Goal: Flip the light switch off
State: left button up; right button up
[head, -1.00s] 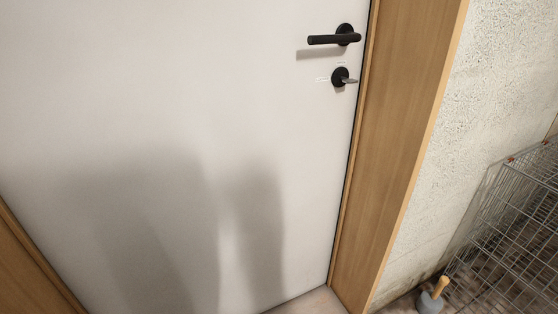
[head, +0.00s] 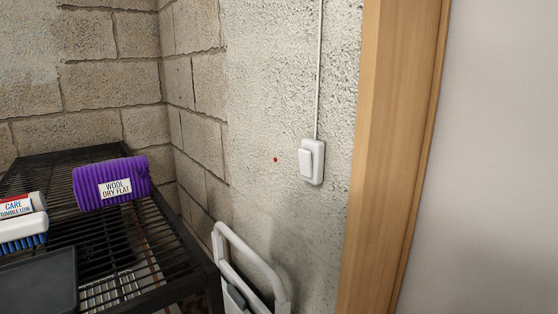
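The light switch (head: 312,162) is a white rocker in a white housing on the rough plaster wall, just left of the wooden door frame. A thin white cable runs straight up from it. The rocker's tilt is too small to read for certain. Neither of my grippers shows in the head view.
A wooden door frame (head: 388,150) and pale door (head: 490,170) stand on the right. A white folded frame (head: 250,262) leans below the switch. At left, a black wire rack (head: 150,250) holds a purple ribbed roll (head: 112,184) and a white brush (head: 22,232). A small red dot (head: 276,159) marks the wall.

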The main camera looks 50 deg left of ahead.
aim_at(305, 156)
jog(key=u, duration=1.25)
